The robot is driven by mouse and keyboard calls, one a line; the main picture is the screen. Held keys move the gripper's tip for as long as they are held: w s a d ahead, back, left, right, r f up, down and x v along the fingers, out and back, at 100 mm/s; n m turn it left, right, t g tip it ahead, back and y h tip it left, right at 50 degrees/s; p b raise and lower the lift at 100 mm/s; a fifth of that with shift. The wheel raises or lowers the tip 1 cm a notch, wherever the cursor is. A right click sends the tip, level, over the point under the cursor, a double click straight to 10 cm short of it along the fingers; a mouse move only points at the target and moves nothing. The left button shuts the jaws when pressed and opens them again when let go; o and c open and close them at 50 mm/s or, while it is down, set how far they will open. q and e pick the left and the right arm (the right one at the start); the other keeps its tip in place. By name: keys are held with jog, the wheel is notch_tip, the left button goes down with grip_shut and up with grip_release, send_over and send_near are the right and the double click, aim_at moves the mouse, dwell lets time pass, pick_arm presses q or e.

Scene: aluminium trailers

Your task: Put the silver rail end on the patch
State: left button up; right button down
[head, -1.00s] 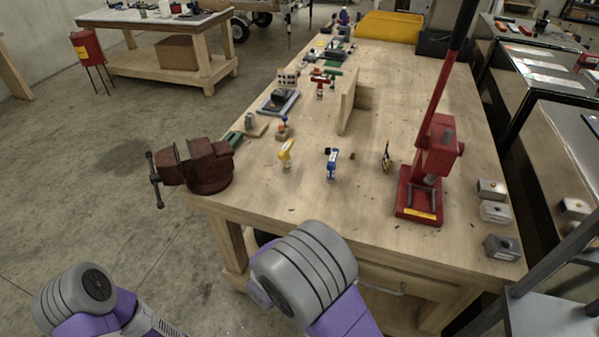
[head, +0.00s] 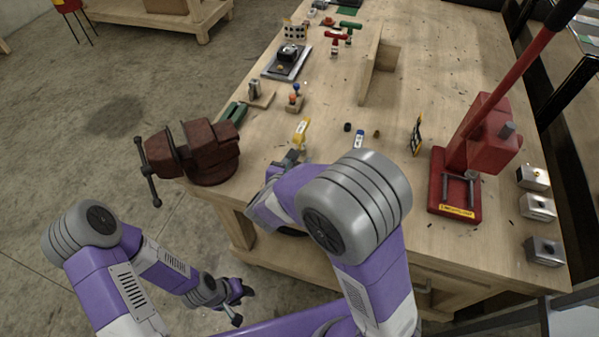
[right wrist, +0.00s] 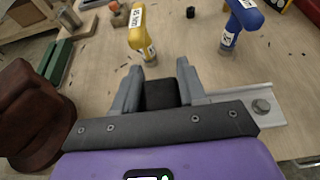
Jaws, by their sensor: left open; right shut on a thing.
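The silver rail end (right wrist: 243,103), a flat silver strip with a round bolt, shows in the right wrist view, running out to the right from my right gripper (right wrist: 160,80). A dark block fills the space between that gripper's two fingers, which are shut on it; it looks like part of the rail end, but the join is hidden. In the head view my right gripper (head: 287,160) is over the front left of the workbench, partly behind my own arm. My left gripper (head: 236,294) is open, low, in front of the bench. I cannot make out the patch.
On the workbench (head: 310,110), a yellow-topped piece (head: 301,132) and a blue one (head: 359,140) stand just beyond my right gripper. A red vise (head: 205,155) is to the left. A red press (head: 480,140) and several metal blocks are to the right.

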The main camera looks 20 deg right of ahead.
jog(key=shift+w+f+b, duration=0.1)
jog(key=shift+f+b, duration=0.5)
jog(key=shift+f, duration=1.3)
jog(key=shift+f, duration=0.1)
jog(key=c, duration=0.6)
grip_release()
jog(key=shift+s+a+r, duration=0.15)
jog(key=shift+s+r, duration=0.05)
jog(key=shift+r, duration=0.05)
jog(key=p+v, duration=0.2)
jog(key=v, duration=0.9)
jog(key=shift+s+a, duration=0.15)
jog(key=shift+s, duration=0.05)
